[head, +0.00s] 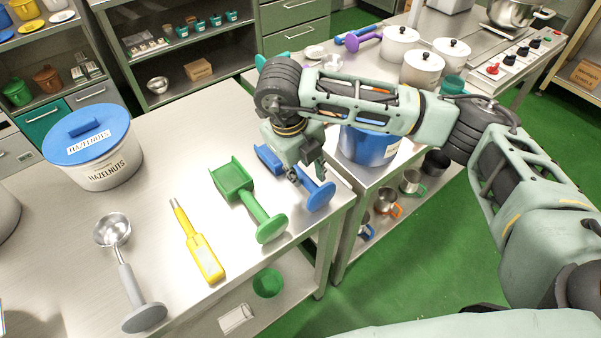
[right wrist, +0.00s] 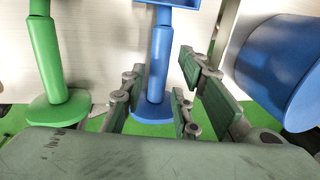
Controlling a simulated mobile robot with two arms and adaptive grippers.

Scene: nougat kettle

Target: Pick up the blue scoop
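The blue scoop lies on the metal table near its right edge; its round end (head: 320,196) and part of its bowl (head: 268,158) show in the head view, with my right gripper (head: 307,178) hiding the middle. In the right wrist view, the blue handle (right wrist: 159,50) runs between the spread fingers of my right gripper (right wrist: 163,77), with its round end below. The fingers are open; whether any finger touches the handle I cannot tell. My left gripper is not in view.
A green scoop (head: 262,218) lies just left of the blue one. Further left are a yellow tool (head: 204,256), a grey-handled ladle (head: 130,283) and a hazelnuts tub (head: 105,170). A blue pot (head: 366,148) stands close on the right, on a neighbouring table.

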